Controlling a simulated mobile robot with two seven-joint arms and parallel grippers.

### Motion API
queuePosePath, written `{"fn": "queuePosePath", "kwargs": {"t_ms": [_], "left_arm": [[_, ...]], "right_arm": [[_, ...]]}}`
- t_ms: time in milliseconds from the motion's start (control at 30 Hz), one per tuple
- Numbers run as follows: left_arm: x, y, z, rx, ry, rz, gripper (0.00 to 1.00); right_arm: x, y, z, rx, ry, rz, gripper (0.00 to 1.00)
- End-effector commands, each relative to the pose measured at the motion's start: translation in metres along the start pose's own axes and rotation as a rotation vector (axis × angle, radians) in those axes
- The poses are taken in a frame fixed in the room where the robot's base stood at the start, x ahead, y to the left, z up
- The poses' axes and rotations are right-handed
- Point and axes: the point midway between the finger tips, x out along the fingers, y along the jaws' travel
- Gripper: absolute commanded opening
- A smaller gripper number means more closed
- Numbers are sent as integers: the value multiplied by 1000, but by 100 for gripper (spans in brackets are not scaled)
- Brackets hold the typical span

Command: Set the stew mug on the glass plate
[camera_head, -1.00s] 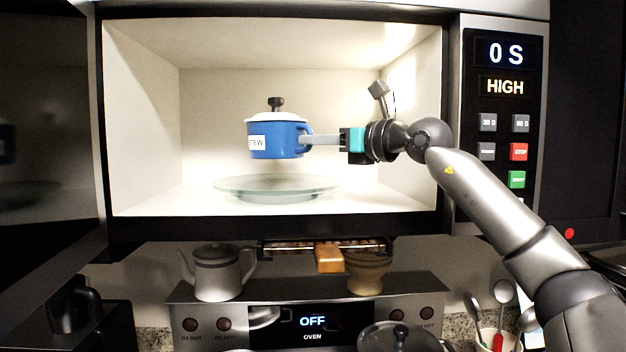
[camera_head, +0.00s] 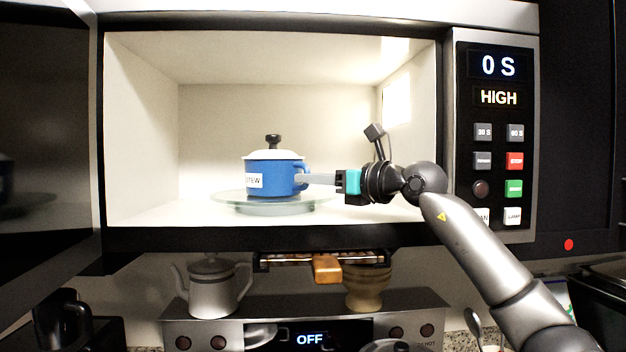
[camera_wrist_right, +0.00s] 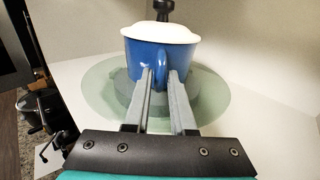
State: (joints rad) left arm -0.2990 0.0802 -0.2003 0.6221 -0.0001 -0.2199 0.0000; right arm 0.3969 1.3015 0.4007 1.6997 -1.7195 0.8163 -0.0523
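The blue stew mug (camera_head: 275,180), with a white lid, a black knob and a "STEW" label, is upright at the glass plate (camera_head: 228,201) inside the microwave. Its base appears to rest on the plate. My right gripper (camera_head: 302,179) reaches in from the right, at the mug's handle. In the right wrist view, the gripper (camera_wrist_right: 161,76) has its two fingers on either side of the mug's handle (camera_wrist_right: 160,56), and they look closed on it. The glass plate (camera_wrist_right: 100,93) spreads around the mug there. My left gripper is not in view.
The microwave door (camera_head: 45,130) stands open at the left. The control panel (camera_head: 497,140) reads 0 S and HIGH. Below are a grey teapot (camera_head: 213,288), a tan pot (camera_head: 367,288) and the oven panel (camera_head: 310,338). The cavity around the plate is clear.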

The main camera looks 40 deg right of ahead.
Motion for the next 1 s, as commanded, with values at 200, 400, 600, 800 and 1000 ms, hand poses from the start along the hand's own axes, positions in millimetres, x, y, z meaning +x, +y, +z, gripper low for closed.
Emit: {"fn": "queuePosePath", "kwargs": {"t_ms": [200, 400, 600, 800, 1000], "left_arm": [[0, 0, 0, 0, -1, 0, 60], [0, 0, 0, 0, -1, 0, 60], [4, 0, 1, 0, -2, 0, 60], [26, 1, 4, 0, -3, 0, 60], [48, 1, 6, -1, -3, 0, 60]], "right_arm": [[0, 0, 1, 0, -1, 0, 46], [0, 0, 1, 0, -1, 0, 46], [-6, 0, 1, -1, -1, 0, 46], [-30, 0, -2, -2, -3, -1, 46], [-64, 0, -1, -1, -5, 0, 46]]}}
